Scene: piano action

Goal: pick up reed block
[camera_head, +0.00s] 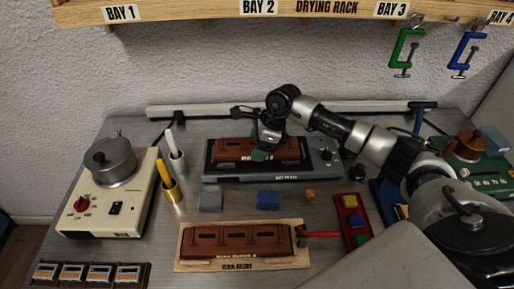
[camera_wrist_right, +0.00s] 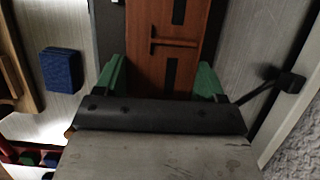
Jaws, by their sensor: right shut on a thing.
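A reddish-brown reed block (camera_head: 285,149) with dark slots lies on the black-and-grey bench device (camera_head: 326,156) at the back middle. My right gripper (camera_head: 263,152) reaches down over it and is shut on it. In the right wrist view, the green fingers (camera_wrist_right: 160,82) stand on either side of the brown block (camera_wrist_right: 166,45). Part of the block is hidden behind the gripper. A second, similar brown block (camera_head: 235,239) sits in a light wooden holder (camera_head: 190,265) at the front. My left gripper is not in view.
A pot (camera_head: 112,163) stands on a cream hotplate (camera_head: 135,205) at left, beside two metal cups with sticks. A grey block (camera_head: 211,201), a blue block (camera_head: 268,199) and a red tray (camera_head: 353,238) lie nearby. The drying rack (camera_head: 220,8) hangs above.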

